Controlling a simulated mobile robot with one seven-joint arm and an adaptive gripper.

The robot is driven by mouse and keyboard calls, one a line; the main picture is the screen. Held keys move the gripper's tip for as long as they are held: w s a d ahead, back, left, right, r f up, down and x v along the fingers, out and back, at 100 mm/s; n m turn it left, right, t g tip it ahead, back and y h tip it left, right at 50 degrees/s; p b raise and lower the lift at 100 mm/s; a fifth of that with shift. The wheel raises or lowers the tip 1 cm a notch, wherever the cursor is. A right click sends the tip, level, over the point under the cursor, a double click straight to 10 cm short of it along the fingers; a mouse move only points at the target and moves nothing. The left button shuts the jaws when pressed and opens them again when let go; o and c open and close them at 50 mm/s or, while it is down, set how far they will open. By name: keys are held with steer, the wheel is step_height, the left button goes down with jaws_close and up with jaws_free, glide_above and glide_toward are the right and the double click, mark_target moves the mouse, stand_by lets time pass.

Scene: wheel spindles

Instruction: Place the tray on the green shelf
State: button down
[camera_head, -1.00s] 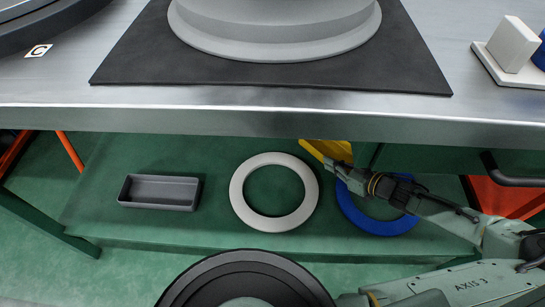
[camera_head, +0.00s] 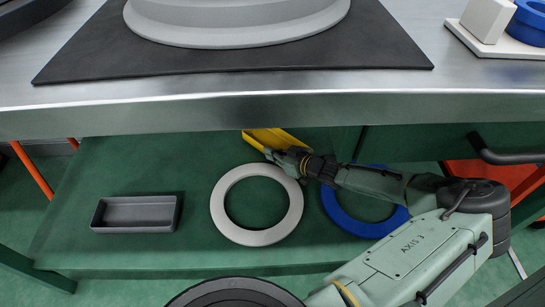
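A yellow tray (camera_head: 275,137) shows below the table's front edge, over the back of the green shelf (camera_head: 120,250). Its far part is hidden by the tabletop. My gripper (camera_head: 272,153) is at its near edge and appears shut on it; the fingers are small and partly hidden. I cannot tell whether the tray touches the shelf. A dark grey rectangular tray (camera_head: 137,228) lies empty on the shelf's left part.
A white ring (camera_head: 228,226) lies mid-shelf, just in front of my gripper. A blue ring (camera_head: 342,217) lies right of it, partly under my arm. The metal tabletop (camera_head: 300,108) overhangs the shelf. Bare shelf shows between the grey tray and white ring.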

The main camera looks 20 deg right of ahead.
steer(key=shift+f, duration=0.4)
steer(key=shift+f, duration=0.2)
steer(key=c, duration=2.1)
jaws_free()
steer(key=shift+r, duration=0.15)
steer(key=p+v, duration=0.3)
steer(key=v, duration=0.8)
steer(key=shift+s+d+r, duration=0.15)
steer(key=shift+s+d, duration=0.05)
steer(key=shift+s, duration=0.25)
steer(key=shift+d, duration=0.1)
